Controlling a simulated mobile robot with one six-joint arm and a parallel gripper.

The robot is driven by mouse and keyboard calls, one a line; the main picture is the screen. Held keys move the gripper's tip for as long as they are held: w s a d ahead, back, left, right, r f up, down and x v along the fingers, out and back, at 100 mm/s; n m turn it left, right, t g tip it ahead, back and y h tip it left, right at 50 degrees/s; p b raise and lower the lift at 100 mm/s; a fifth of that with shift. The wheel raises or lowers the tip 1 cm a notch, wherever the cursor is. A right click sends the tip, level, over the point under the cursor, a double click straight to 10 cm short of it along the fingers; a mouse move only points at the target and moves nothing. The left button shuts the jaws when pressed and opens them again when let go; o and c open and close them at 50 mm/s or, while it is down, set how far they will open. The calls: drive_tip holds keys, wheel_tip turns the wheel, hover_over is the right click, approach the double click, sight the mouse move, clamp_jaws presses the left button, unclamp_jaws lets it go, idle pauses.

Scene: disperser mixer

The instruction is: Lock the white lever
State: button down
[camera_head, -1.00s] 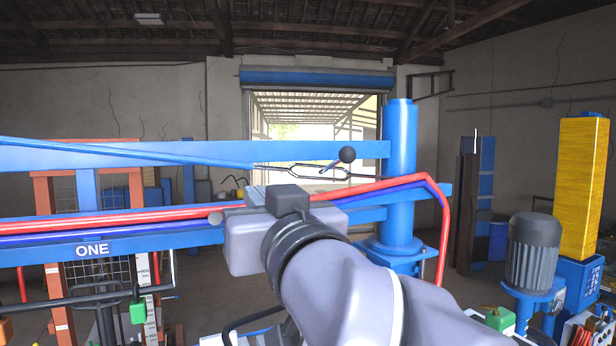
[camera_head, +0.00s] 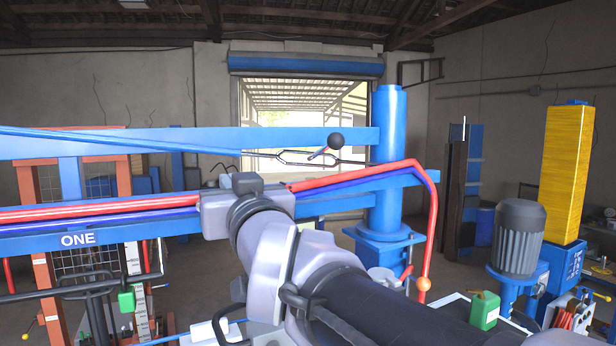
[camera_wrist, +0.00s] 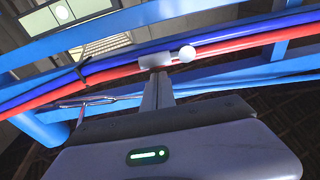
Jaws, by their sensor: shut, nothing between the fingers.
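In the wrist view the white lever (camera_wrist: 187,53) shows as a pale ball knob beside a white cylindrical collar (camera_wrist: 154,61). The collar sits at the red and blue pipes along the blue beam. My gripper (camera_wrist: 158,78) is shut and empty, its fingers together. The fingertips lie just below the collar in the picture, with the ball to their right. I cannot tell whether they touch the collar. In the head view my wrist (camera_head: 262,222) covers this part of the beam, and both the lever and my fingertips are hidden.
The blue beam (camera_head: 130,143) with a black-knobbed turnbuckle (camera_head: 335,141) runs to a blue column (camera_head: 388,150). Red pipes (camera_head: 362,173) run close to my wrist. A green box (camera_head: 484,310) and a grey motor (camera_head: 519,240) stand at right.

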drive_tip(key=shift+s+d+f, duration=0.15)
drive_tip(key=shift+s+f, duration=0.1)
drive_tip(key=shift+f, duration=0.35)
drive_tip(key=shift+f+b, duration=0.1)
drive_tip(key=shift+b, duration=0.25)
